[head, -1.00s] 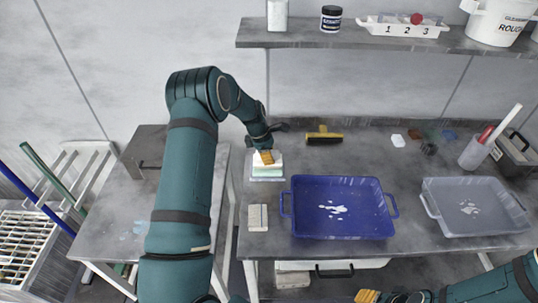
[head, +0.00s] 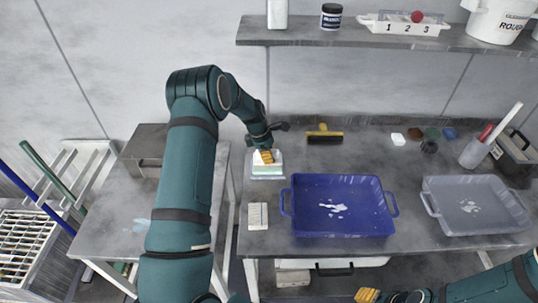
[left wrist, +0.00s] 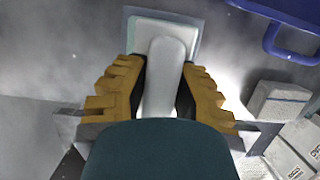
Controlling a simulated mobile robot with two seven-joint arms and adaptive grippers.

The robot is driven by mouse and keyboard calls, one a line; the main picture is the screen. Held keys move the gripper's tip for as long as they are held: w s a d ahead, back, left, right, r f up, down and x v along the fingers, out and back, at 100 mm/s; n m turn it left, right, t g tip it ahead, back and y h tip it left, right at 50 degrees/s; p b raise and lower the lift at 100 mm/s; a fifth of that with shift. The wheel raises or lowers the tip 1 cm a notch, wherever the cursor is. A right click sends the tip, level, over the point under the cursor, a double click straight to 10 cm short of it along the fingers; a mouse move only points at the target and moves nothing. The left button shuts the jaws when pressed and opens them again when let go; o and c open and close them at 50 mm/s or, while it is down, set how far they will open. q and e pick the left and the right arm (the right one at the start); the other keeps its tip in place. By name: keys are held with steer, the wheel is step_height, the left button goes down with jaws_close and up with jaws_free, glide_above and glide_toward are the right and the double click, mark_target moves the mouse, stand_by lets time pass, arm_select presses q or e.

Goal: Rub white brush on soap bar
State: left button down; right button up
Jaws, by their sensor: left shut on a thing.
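The white brush (left wrist: 165,75) is pale and long, and shows between the yellow fingers of my left gripper in the left wrist view. My left gripper (head: 266,157) is shut on it, pointing down. The soap bar (head: 266,169), pale with a greenish tint, sits in a shallow dish at the table's left side, right below the gripper. It also shows in the left wrist view (left wrist: 143,34), with the brush over it; whether they touch I cannot tell. My right gripper (head: 367,296) is at the bottom edge, partly cut off, away from the table's objects.
A blue tub (head: 343,228) stands right of the soap, a grey tub (head: 476,205) further right. A pale block (head: 258,217) lies in front of the soap. A black-and-yellow brush (head: 324,138) lies behind. A shelf (head: 350,42) hangs above. Small pads (head: 415,134) lie at the back right.

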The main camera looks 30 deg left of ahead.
mark_target(272, 150)
arm_select(q)
steer(key=shift+f, duration=0.45)
stand_by(1.2)
steer(key=shift+r+p, duration=2.25)
steer(key=shift+r, duration=1.35)
